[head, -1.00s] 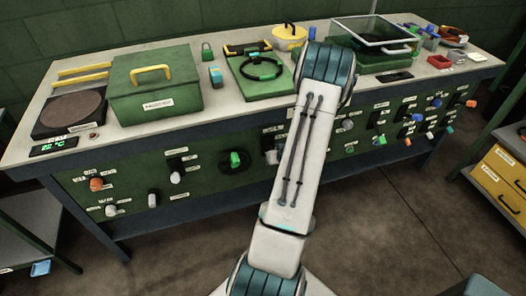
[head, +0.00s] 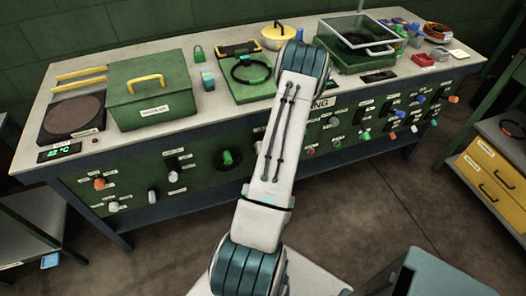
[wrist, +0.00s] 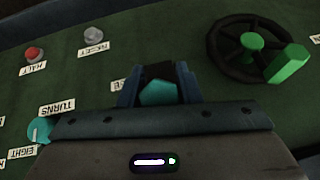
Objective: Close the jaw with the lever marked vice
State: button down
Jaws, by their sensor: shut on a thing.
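In the wrist view my gripper (wrist: 158,92) is at the green panel, its dark fingers on either side of a teal piece (wrist: 158,94). The gripper is shut on this piece, which looks like a knob or lever end. Its lower part is hidden by the gripper body, and a label beside it is mostly covered. I can read no label saying vice, so I cannot tell whether this is that lever. In the head view my arm hides the gripper and the held piece. The jaw cannot be made out.
A black handwheel (wrist: 215,60) with green grip is right of my gripper in the wrist view; a red button (wrist: 34,54), grey knob (wrist: 93,36) and teal knob (wrist: 39,130) are left. The bench (head: 220,103) carries a green box (head: 150,95). Yellow drawers (head: 490,175) stand right.

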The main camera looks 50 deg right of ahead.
jog(key=c, duration=1.1)
grip_release()
jog(key=shift+o, duration=0.2)
jog(key=shift+r, duration=0.1)
jog(key=p+v, duration=0.3)
jog(key=v, duration=1)
jog(key=shift+s+r, duration=0.25)
jog(key=shift+r, duration=0.05)
